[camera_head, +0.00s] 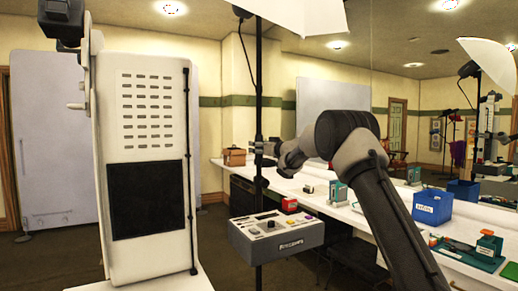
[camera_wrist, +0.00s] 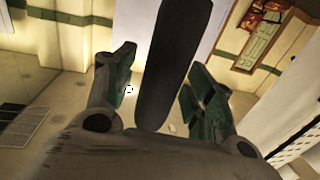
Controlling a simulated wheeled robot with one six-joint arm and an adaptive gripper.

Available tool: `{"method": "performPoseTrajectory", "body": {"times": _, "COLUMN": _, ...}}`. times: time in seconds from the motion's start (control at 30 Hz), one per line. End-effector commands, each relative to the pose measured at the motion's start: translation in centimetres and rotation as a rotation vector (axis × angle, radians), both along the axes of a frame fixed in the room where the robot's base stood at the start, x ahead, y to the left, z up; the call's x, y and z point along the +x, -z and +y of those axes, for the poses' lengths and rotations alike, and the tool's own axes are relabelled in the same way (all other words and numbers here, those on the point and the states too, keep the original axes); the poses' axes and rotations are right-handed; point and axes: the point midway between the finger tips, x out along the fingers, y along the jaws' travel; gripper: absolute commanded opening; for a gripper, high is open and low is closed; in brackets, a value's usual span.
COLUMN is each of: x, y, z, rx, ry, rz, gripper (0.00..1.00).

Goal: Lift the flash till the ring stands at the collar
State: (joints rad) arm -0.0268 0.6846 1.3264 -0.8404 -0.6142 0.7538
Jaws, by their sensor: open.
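My gripper (camera_head: 268,150) is at the pole's middle, well below the flash. In the wrist view my gripper (camera_wrist: 160,68) is open, with green-padded fingers apart on both sides of a dark bar (camera_wrist: 172,65), which looks like the pole.
A grey control box (camera_head: 275,237) is at the pole's lower part. A long white counter (camera_head: 330,205) behind carries a blue bin (camera_head: 432,206) and small items. A mirror fills the right wall. Dark floor (camera_head: 60,262) is open at the lower left.

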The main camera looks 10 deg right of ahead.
Motion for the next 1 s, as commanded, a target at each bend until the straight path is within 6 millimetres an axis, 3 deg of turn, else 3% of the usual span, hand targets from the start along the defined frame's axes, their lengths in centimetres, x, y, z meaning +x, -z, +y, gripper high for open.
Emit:
{"method": "performPoseTrajectory", "body": {"times": 0.03, "x": 0.0, "y": 0.0, "z": 0.0, "rx": 0.000, "ry": 0.000, "rz": 0.000, "gripper": 0.52}}
{"method": "performPoseTrajectory", "body": {"times": 0.33, "x": 0.0, "y": 0.0, "z": 0.0, "rx": 0.000, "ry": 0.000, "rz": 0.000, "gripper": 0.00}}
{"method": "performPoseTrajectory", "body": {"times": 0.53, "x": 0.0, "y": -0.9, "z": 0.0, "rx": 0.000, "ry": -0.001, "rz": -0.003, "gripper": 0.00}}
{"method": "performPoseTrajectory", "body": {"times": 0.8, "x": 0.0, "y": -7.5, "z": 0.0, "rx": 0.002, "ry": -0.004, "rz": -0.009, "gripper": 0.00}}
{"method": "performPoseTrajectory", "body": {"times": 1.0, "x": -0.1, "y": -10.0, "z": 0.0, "rx": 0.001, "ry": -0.001, "rz": -0.003, "gripper": 0.00}}
